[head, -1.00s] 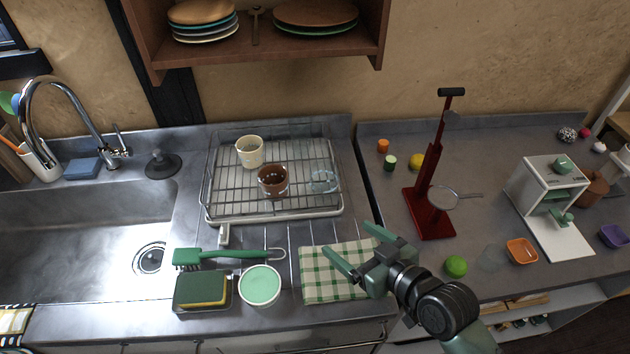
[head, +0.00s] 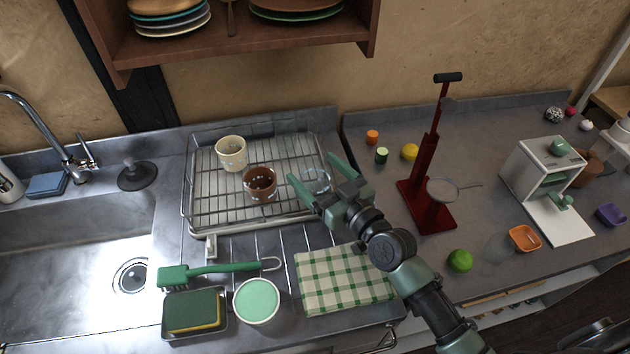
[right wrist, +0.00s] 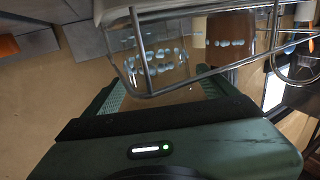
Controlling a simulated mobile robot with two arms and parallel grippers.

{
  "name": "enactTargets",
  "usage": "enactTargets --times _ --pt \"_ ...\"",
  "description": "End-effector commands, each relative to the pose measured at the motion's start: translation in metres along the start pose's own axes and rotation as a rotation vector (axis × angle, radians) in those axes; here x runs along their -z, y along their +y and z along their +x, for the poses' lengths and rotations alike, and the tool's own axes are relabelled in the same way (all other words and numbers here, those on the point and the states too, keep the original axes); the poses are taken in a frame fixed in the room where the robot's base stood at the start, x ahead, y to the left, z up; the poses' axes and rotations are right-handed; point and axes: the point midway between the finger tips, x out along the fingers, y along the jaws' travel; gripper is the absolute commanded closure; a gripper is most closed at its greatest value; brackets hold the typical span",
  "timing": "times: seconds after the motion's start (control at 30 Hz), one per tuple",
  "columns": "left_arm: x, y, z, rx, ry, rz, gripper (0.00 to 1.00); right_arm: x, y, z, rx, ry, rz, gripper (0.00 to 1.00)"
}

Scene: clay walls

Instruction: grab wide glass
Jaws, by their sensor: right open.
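The wide glass (head: 316,181) is clear and stands at the right end of the dish rack. In the right wrist view the glass (right wrist: 155,62) shows a band of pale spots, just beyond my fingers. My right gripper (head: 312,169) is open over the right side of the rack, its fingers appearing on either side of the glass in the head view. I cannot tell whether they touch it. My left gripper is not in view.
A brown cup (head: 260,183) stands just left of the glass, with a cream cup (head: 231,153) behind it. The wire dish rack (head: 207,213) surrounds them. A red stand (head: 416,195) rises to the right. A checked cloth (head: 335,282) lies in front.

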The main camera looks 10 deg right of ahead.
Motion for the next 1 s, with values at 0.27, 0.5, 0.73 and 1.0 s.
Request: enactTargets --times 0.27,0.5,0.73,1.0 --pt "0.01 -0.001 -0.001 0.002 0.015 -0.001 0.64 -0.001 0.0 0.005 0.001 -0.001 0.0 0.13" --pt "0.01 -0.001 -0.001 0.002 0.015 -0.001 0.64 -0.001 0.0 0.005 0.001 -0.001 0.0 0.74" --pt "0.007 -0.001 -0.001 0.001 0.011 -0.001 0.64 0.0 0.0 0.005 0.0 0.0 0.0 0.86" --pt "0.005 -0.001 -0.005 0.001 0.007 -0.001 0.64 0.015 0.0 0.005 0.0 0.003 0.002 0.86"
